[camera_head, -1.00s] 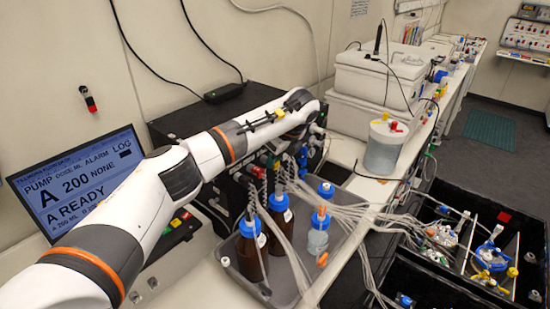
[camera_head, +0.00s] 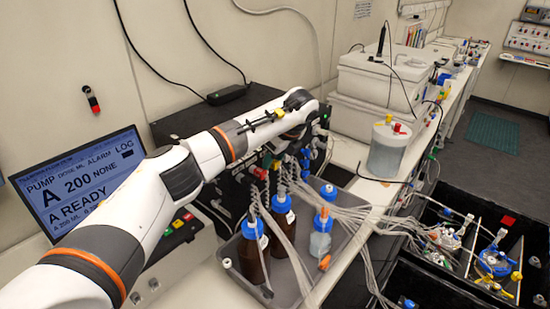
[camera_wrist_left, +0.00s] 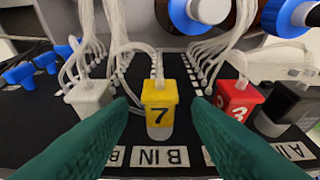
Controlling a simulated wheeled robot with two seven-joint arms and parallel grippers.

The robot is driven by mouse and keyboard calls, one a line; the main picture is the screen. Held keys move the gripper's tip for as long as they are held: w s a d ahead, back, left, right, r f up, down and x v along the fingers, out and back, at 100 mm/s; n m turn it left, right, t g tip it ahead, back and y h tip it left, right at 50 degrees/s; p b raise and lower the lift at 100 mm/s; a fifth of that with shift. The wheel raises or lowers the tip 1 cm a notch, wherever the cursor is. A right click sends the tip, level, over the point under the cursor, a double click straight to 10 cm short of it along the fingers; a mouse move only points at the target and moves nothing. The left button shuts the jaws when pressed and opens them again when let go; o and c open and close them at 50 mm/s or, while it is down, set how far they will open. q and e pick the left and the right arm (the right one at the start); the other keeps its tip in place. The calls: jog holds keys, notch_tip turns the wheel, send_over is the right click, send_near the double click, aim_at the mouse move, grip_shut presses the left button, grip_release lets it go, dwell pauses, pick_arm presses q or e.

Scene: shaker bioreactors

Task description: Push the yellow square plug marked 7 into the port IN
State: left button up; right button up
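In the left wrist view, the yellow square plug marked 7 (camera_wrist_left: 159,96) stands upright with a pale tube from its top and a clear, pale lower part. My left gripper (camera_wrist_left: 161,102) has its two green fingers on either side of the plug, with a visible gap on each side. Whether the plug's lower end sits inside the port cannot be told. In the head view, my left arm reaches the dark pump box (camera_head: 190,125), and its fingers are hidden. My right gripper is not in view.
A red plug marked 3 (camera_wrist_left: 238,101) and a black plug (camera_wrist_left: 288,103) stand to the right, and a grey-white plug (camera_wrist_left: 90,97) to the left. Several blue fittings (camera_wrist_left: 32,70) line the left. A grey tray (camera_head: 232,258) with blue-capped bottles stands before the box.

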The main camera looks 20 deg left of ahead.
pick_arm(q)
jog(key=b+v, duration=0.4)
jog(key=v, duration=0.8)
